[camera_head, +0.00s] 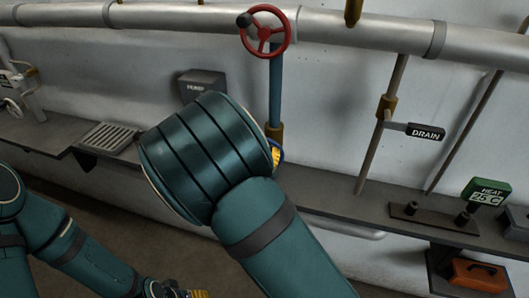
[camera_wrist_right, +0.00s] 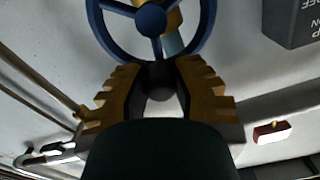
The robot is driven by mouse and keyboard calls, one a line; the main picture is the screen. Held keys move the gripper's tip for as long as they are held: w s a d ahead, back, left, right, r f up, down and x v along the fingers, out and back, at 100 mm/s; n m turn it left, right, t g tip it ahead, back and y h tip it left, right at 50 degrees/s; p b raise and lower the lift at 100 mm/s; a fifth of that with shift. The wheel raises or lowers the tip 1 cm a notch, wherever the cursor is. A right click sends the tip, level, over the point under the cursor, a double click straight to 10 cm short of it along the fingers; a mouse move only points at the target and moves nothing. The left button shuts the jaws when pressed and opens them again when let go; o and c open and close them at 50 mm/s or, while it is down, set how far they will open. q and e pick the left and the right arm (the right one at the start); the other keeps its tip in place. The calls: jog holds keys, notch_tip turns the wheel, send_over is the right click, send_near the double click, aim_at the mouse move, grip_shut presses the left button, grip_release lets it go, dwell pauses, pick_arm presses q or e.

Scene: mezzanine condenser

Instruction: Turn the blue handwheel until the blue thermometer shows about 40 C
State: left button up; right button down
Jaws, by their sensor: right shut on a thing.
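The blue handwheel (camera_wrist_right: 204,22) fills the top of the right wrist view, with its hub and spokes showing. My right gripper (camera_wrist_right: 157,70) has its brown fingers at the near part of the rim and is shut on it. In the head view my right arm hides most of the handwheel; only a sliver of blue rim (camera_head: 282,151) and a bit of my right gripper (camera_head: 275,155) show. My left gripper (camera_head: 188,293) is low at the bottom edge, partly cut off, away from the wheel. No blue thermometer is visible in either view.
A red handwheel (camera_head: 265,32) sits above on a blue pipe (camera_head: 275,85). A dark shelf (camera_head: 345,207) runs along the wall, with an orange box (camera_head: 480,275) below.

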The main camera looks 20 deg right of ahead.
jog(key=shift+f, duration=0.15)
jog(key=c, duration=0.7)
grip_release()
jog(key=shift+c, duration=0.2)
jog(key=v, duration=1.2)
